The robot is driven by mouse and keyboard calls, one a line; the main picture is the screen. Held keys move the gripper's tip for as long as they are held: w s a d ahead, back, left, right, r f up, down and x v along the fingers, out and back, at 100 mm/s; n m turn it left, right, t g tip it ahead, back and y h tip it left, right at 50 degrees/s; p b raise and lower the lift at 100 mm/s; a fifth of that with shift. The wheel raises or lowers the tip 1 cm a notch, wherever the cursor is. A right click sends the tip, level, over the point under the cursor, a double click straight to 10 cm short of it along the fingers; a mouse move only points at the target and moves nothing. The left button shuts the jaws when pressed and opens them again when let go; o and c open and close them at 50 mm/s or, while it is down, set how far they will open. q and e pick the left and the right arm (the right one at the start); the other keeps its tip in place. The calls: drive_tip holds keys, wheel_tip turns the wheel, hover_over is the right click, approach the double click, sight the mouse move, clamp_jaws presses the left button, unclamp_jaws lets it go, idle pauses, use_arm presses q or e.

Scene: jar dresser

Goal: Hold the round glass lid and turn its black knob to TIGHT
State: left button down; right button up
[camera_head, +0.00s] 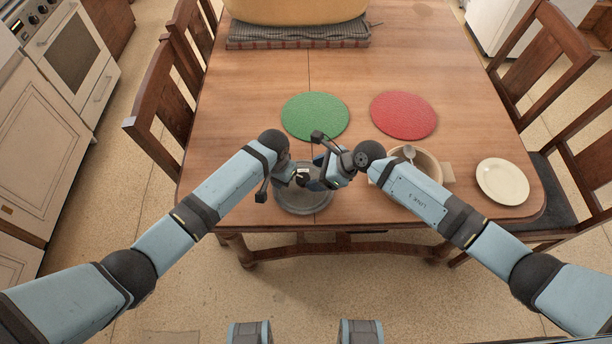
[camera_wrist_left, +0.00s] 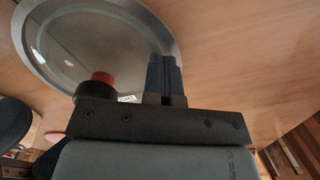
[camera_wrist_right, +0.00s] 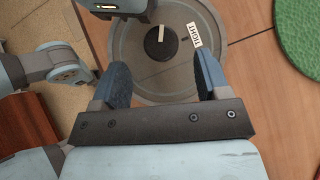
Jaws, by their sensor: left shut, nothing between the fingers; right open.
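The round glass lid (camera_head: 303,203) with a grey rim lies at the table's near edge; it also shows in the right wrist view (camera_wrist_right: 128,57). Its black knob (camera_wrist_right: 160,50) has a pale pointer aimed at the picture's top. The white TIGHT label (camera_wrist_right: 193,36) is right of the pointer, which is not lined up with it. My right gripper (camera_wrist_right: 165,80) is open, its fingers apart on the knob's near side. My left gripper (camera_wrist_left: 164,75) is shut and empty, its fingers over the lid near the rim; contact is unclear. A red patch (camera_wrist_left: 103,77) shows at the knob there.
A green mat (camera_head: 315,116) and a red mat (camera_head: 403,115) lie behind. A bowl with a spoon (camera_head: 428,163) stands right of the lid, partly hidden by my right arm. A cream plate (camera_head: 502,181) is farther right. The table's left side is clear.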

sight(304, 178)
drive_tip(key=shift+x, duration=2.3)
drive_tip(key=shift+c, duration=0.2)
drive_tip(key=c, duration=0.9)
drive_tip(key=shift+s, duration=0.1)
